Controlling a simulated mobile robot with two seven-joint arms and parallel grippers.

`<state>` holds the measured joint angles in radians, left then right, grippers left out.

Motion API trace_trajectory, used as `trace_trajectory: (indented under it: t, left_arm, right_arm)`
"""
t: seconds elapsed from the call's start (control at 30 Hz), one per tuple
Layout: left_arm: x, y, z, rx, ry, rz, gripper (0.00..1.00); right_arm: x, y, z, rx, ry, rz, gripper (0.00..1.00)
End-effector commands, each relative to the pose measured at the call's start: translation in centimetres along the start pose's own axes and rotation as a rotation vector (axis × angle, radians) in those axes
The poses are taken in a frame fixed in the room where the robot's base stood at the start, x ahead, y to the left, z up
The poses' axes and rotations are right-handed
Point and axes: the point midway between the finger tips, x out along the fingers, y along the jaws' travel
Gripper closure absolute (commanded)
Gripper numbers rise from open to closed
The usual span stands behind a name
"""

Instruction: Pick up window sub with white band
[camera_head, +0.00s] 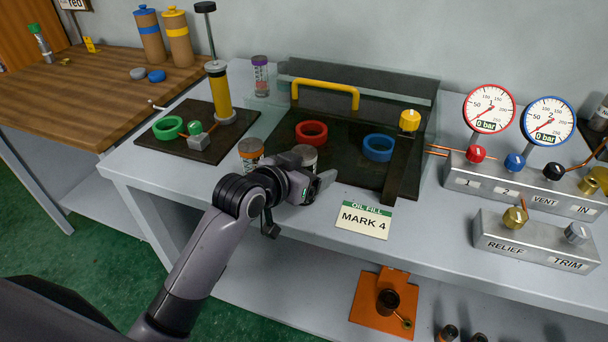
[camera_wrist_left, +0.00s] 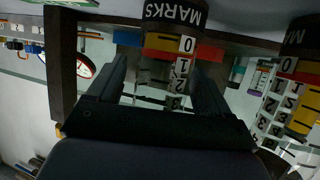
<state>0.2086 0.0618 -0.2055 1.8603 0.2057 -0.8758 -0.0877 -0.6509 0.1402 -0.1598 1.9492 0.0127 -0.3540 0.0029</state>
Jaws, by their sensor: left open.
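A short cylinder with a pale top, seemingly the window sub with white band (camera_head: 306,152), stands on the bench just beyond my left gripper (camera_head: 318,184), which partly hides it. In the left wrist view, turned upside down, a sub with a dark "MARKS" section and a number scale (camera_wrist_left: 172,42) shows between the two open fingers (camera_wrist_left: 160,85). The fingers do not visibly touch it. Its white band cannot be made out there. A sub with an orange band (camera_head: 250,150) stands to the left, and one with a purple top (camera_head: 260,77) stands farther back. My right gripper is not in view.
A dark tray (camera_head: 345,178) with a red ring (camera_head: 311,133), a blue ring (camera_head: 378,148) and a yellow handle lies behind my gripper. A plate with a green ring (camera_head: 168,128) and yellow column is left. A "MARK 4" card (camera_head: 364,218) lies in front; gauges stand right.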

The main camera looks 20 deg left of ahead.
Motion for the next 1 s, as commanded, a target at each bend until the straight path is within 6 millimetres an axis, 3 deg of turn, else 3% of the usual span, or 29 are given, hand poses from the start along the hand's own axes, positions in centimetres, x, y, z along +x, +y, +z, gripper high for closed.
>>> trace_trajectory:
  t: [0.1, 0.3, 0.33, 0.67, 0.87, 1.0]
  left_arm:
    - [0.0, 0.0, 0.0, 0.0, 0.001, 0.0, 0.24]
    - [0.0, 0.0, 0.0, 0.0, 0.001, 0.0, 0.89]
    - [0.0, 0.0, 0.0, 0.0, 0.001, 0.0, 0.96]
    - [-0.2, 0.0, -0.6, 0.0, 0.007, 0.0, 0.96]
    - [-1.0, 0.0, -2.5, 0.002, 0.011, -0.001, 0.96]
    - [-1.9, 0.0, -4.9, 0.002, 0.012, -0.001, 0.96]
  right_arm:
    - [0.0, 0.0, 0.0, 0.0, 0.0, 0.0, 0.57]
    - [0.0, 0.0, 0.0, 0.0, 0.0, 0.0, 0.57]
    - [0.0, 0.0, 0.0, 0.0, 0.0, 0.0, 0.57]
    - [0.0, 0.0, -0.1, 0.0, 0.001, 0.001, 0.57]
    - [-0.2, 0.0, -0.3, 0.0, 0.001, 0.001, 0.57]
    - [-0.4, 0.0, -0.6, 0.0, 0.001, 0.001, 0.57]
